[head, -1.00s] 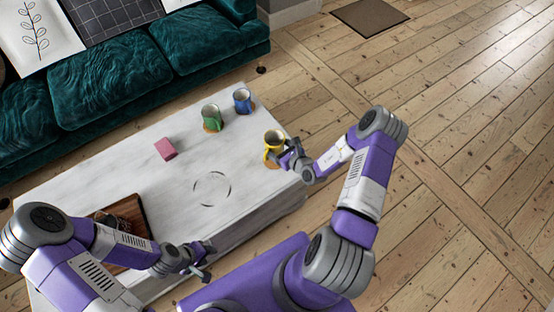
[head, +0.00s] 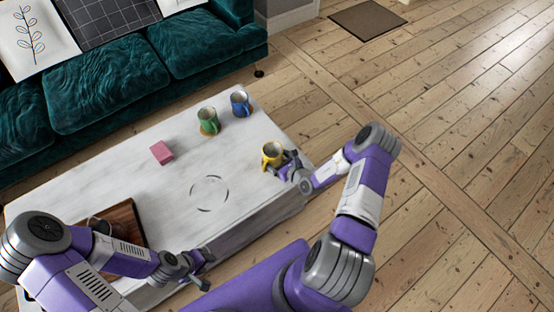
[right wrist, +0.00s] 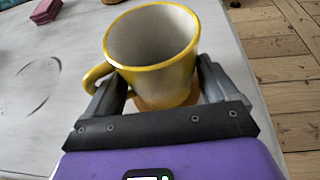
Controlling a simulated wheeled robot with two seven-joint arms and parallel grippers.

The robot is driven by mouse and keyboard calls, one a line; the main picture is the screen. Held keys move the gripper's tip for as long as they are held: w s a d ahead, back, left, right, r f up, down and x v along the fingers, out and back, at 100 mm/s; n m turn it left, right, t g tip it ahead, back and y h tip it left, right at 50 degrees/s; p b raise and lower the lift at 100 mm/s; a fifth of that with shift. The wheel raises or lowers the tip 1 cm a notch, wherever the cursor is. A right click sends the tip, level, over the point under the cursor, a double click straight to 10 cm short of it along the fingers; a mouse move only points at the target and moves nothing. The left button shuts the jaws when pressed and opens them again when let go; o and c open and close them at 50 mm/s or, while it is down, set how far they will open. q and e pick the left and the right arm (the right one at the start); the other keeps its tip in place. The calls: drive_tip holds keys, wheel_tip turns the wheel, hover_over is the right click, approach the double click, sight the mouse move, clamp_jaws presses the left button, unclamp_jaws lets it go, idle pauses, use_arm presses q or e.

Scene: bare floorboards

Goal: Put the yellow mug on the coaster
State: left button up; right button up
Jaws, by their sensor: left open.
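The yellow mug (head: 271,155) is upright at the right end of the white table. My right gripper (head: 287,166) is shut on it, with one finger on each side, as the right wrist view shows the mug (right wrist: 150,45) between them. Its handle points left there. The round tan coaster (right wrist: 165,103) shows directly under the mug in the right wrist view, mostly hidden by it. The mug looks to be at the coaster's surface; I cannot tell if they touch. My left gripper (head: 201,270) is open and empty at the table's front edge.
A green mug (head: 207,119) and a blue mug (head: 240,103) stand on coasters behind. A pink block (head: 161,153), a dark ring mark (head: 209,193) and a wooden tray (head: 132,214) are further left. A teal sofa (head: 110,80) borders the table's back.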

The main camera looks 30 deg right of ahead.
drive_tip(key=shift+o, duration=0.8)
drive_tip(key=shift+r, duration=0.15)
